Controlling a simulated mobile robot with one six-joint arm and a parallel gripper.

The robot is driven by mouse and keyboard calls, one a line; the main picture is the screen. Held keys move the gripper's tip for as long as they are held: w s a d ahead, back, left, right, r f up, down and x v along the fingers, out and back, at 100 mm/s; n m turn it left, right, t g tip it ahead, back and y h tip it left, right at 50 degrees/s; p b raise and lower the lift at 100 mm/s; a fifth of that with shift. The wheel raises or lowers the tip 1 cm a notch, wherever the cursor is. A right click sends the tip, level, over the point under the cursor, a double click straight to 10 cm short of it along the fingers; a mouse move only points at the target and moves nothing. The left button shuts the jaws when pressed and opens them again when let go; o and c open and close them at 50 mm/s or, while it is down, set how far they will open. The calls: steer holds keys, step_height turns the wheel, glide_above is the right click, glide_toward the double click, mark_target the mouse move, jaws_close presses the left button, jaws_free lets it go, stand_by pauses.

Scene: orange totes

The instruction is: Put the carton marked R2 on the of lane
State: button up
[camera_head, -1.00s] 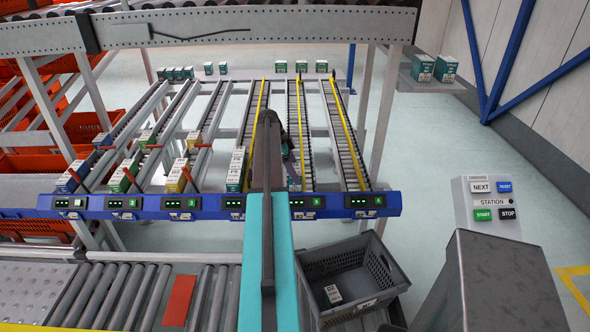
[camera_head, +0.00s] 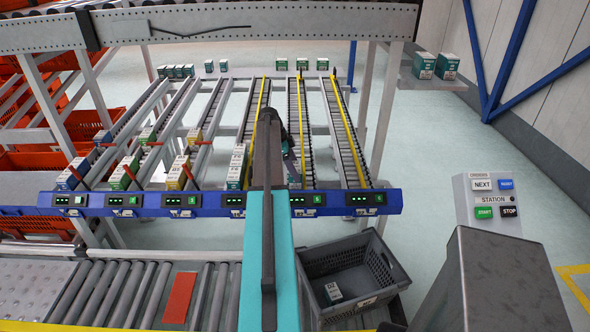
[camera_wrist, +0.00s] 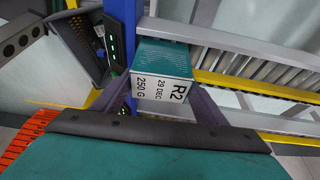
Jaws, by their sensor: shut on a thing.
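The carton marked R2 (camera_wrist: 160,88) has a teal side and a white face reading R2, 29 DEC, 250 G. My gripper (camera_wrist: 168,100) is shut on it, with dark fingers on both sides. In the wrist view the carton is beside a blue rail and a roller lane. In the head view my arm reaches over the blue display beam, and my gripper (camera_head: 289,150) is over a lane (camera_head: 306,140) right of centre, mostly hidden by the arm. Another roller lane (camera_head: 345,140) with a yellow strip is at the far right. I cannot read which lane is marked "of".
Cartons stand in the left lanes, including a teal and white one (camera_head: 237,165) just left of my arm. A button panel (camera_head: 491,198) and a shelf with two cartons (camera_head: 408,76) are at right.

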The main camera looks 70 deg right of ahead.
steer(key=o, duration=1.3)
steer(key=b+v, duration=0.3)
steer(key=v, duration=1.1)
